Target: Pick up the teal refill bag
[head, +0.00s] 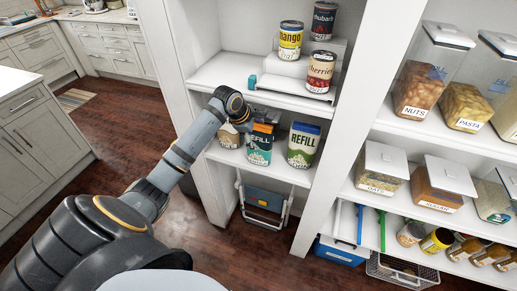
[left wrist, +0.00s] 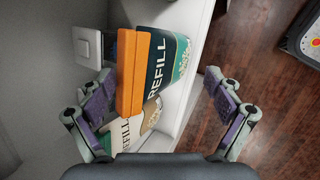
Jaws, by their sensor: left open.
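The teal refill bag (head: 259,150) stands on the middle shelf, with a dark upper part and a paler patterned lower part. An orange strip (left wrist: 132,75) lies along its top edge. The bag (left wrist: 168,62) also shows in the left wrist view. My left gripper (head: 256,119) is open at the top of this bag. In the left wrist view its fingers (left wrist: 160,84) are spread to either side of the bag and strip. I cannot tell whether they touch it. My right gripper is in neither view.
A beige refill bag (head: 229,136) stands left of the teal one, partly hidden by my arm. A green refill bag (head: 302,146) stands close on the right. The shelf with cans (head: 290,98) is just above.

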